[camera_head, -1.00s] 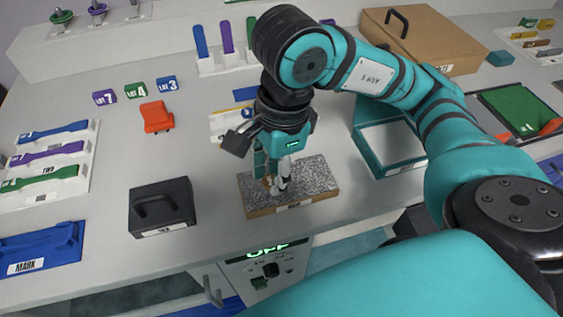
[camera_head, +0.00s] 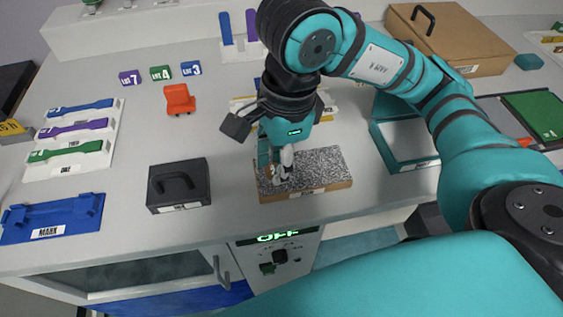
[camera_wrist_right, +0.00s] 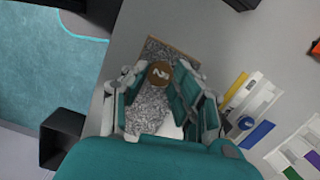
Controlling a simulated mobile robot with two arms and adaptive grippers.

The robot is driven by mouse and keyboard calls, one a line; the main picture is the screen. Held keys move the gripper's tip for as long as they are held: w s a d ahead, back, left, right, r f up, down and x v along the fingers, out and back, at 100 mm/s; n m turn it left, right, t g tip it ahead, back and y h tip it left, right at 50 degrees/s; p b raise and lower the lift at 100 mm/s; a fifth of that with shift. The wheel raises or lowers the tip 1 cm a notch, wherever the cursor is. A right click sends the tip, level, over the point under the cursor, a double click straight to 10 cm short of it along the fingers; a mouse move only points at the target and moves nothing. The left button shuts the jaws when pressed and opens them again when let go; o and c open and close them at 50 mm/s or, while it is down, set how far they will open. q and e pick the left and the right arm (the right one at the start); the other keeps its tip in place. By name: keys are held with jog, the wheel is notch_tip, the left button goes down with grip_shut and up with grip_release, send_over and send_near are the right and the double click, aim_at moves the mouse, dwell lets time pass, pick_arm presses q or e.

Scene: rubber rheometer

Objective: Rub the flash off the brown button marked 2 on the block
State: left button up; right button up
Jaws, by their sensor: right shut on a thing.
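The block (camera_head: 325,166) has a speckled grey abrasive top and a brown base, and lies near the bench's front edge. My right gripper (camera_head: 276,177) points down over the block's left part. In the right wrist view, the brown button (camera_wrist_right: 160,72), round with a white 2, sits between the fingers of my right gripper (camera_wrist_right: 160,85), which are shut on it. The block's speckled top (camera_wrist_right: 147,108) shows below it. Whether the button's edge touches the block is hidden. My left gripper is not in view.
A black case with a handle (camera_head: 180,187) stands left of the block, and a teal open-topped box (camera_head: 411,155) stands right of it. An orange piece (camera_head: 179,99), lot tags (camera_head: 160,73) and a rack of coloured strips (camera_head: 75,142) lie farther left. A machine panel reading OFF (camera_head: 277,238) is below the bench edge.

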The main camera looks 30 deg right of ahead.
notch_tip(320, 180, up, 3)
jog(key=shift+w+a+r+p, duration=0.1)
jog(key=shift+a+r+p, duration=0.05)
jog(key=shift+p, duration=0.65)
jog(key=shift+r+p, duration=0.5)
jog(key=shift+r, duration=0.3)
jog(key=shift+w+a+r+p, duration=0.1)
jog(key=shift+w+r+p, duration=0.2)
jog(key=shift+r, duration=0.15)
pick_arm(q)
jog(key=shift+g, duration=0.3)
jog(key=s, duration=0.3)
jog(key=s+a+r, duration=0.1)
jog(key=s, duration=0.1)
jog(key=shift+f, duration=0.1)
pick_arm(e)
jog(key=shift+f, duration=0.15)
